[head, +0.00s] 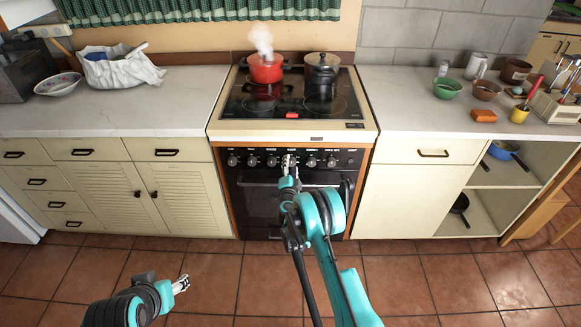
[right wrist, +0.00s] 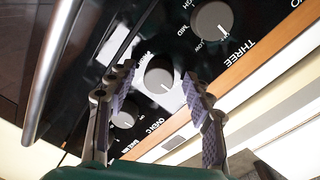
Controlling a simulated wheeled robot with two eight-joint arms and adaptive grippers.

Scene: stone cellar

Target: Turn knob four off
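The stove's black front panel (head: 262,160) carries a row of grey knobs, and one of them is hidden behind my right gripper (head: 290,163) in the head view. In the right wrist view my right gripper (right wrist: 157,82) is open, with one finger on each side of a grey knob (right wrist: 159,74). Gaps show between that knob and the fingers. A knob labelled THREE (right wrist: 211,22) is at the upper right, and another knob (right wrist: 124,113) is partly behind the left finger. I cannot read which knob is four. My left gripper (head: 181,284) is low over the floor; its opening is unclear.
A steaming red pot (head: 265,68) and a dark pot (head: 321,75) stand on the cooktop (head: 240,105). The oven handle (right wrist: 50,70) runs close to the gripper. Counters flank the stove, with bowls and utensils at right. The tiled floor in front is clear.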

